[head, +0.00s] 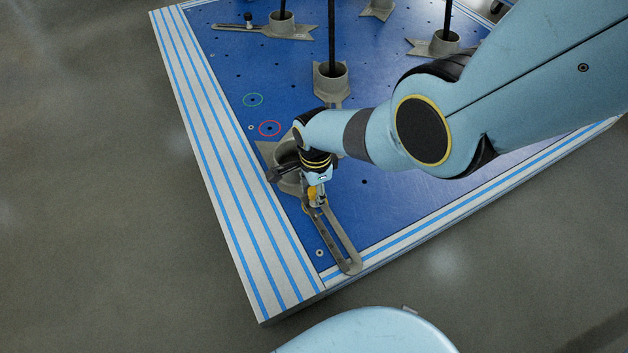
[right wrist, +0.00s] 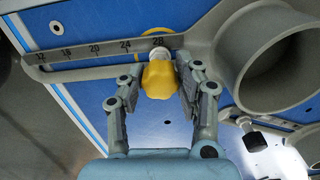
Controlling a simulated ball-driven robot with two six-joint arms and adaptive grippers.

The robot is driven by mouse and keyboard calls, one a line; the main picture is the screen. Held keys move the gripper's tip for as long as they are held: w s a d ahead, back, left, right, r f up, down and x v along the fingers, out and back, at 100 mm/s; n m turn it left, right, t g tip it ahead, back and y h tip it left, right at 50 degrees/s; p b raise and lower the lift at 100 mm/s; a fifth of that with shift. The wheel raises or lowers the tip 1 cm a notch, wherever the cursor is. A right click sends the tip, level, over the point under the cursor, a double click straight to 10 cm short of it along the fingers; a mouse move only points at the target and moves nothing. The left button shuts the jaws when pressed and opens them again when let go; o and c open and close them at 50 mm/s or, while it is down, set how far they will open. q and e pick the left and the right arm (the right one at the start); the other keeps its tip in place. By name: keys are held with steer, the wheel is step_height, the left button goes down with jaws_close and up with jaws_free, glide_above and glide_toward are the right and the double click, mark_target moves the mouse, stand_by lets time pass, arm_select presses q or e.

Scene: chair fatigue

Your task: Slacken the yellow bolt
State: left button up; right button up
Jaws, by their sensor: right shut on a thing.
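The yellow bolt (right wrist: 160,80) has a lobed yellow head and sits at the slot of a grey bracket (right wrist: 85,68) marked with numbers, by the 28 mark. In the head view the yellow bolt (head: 312,203) shows small under my right wrist. My right gripper (right wrist: 159,82) has a finger on each side of the yellow head and is shut on it. In the head view my right gripper (head: 316,190) is partly hidden by my own wrist. The bracket's slotted arm (head: 347,250) reaches toward the platform's front corner. My left gripper is out of view.
A grey cup (right wrist: 275,55) joins the bracket beside the bolt. More grey cup brackets (head: 331,82) with black posts stand on the blue platform (head: 225,60). Grey floor surrounds the platform.

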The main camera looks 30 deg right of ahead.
steer(key=shift+n, duration=0.7)
steer(key=shift+n, duration=0.7)
steer(key=o, duration=0.7)
steer(key=shift+r, duration=0.1)
step_height(320, 180, up, 12)
